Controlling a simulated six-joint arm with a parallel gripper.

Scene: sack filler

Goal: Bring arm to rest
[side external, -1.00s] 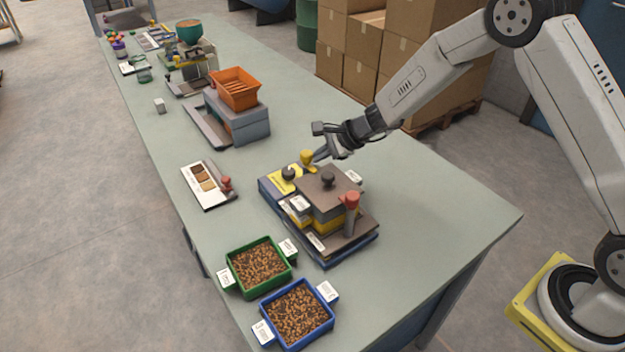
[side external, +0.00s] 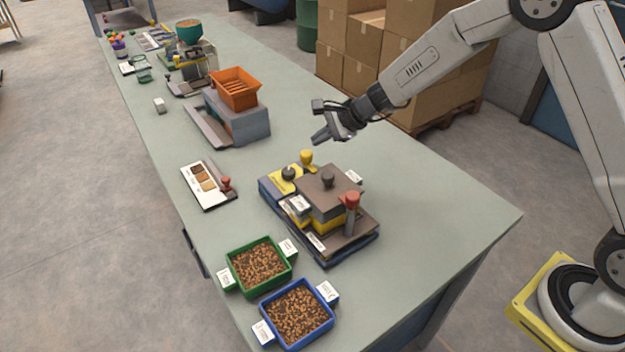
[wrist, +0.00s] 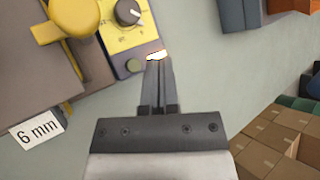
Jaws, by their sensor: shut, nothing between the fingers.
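My gripper (side external: 318,138) is shut and empty, raised above the table in the side view, behind the machine with the yellow panel. In the wrist view my gripper (wrist: 157,62) has its fingers together, their tips overlapping the edge of the yellow panel (wrist: 118,55) in the picture. The machine (side external: 330,215) carries a yellow knob (side external: 307,158), a black dial (side external: 288,173) and a red-topped lever (side external: 351,200). The yellow knob (wrist: 65,20) and the dial (wrist: 128,12) also show in the wrist view, beside a "6 mm" label (wrist: 37,130).
A green bin (side external: 238,285) and a blue bin (side external: 275,325), both filled with brown pellets, stand at the table's near end. An orange hopper (side external: 235,88) sits on a grey unit farther back. Cardboard boxes (side external: 345,55) stand behind the table. The table's right part is clear.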

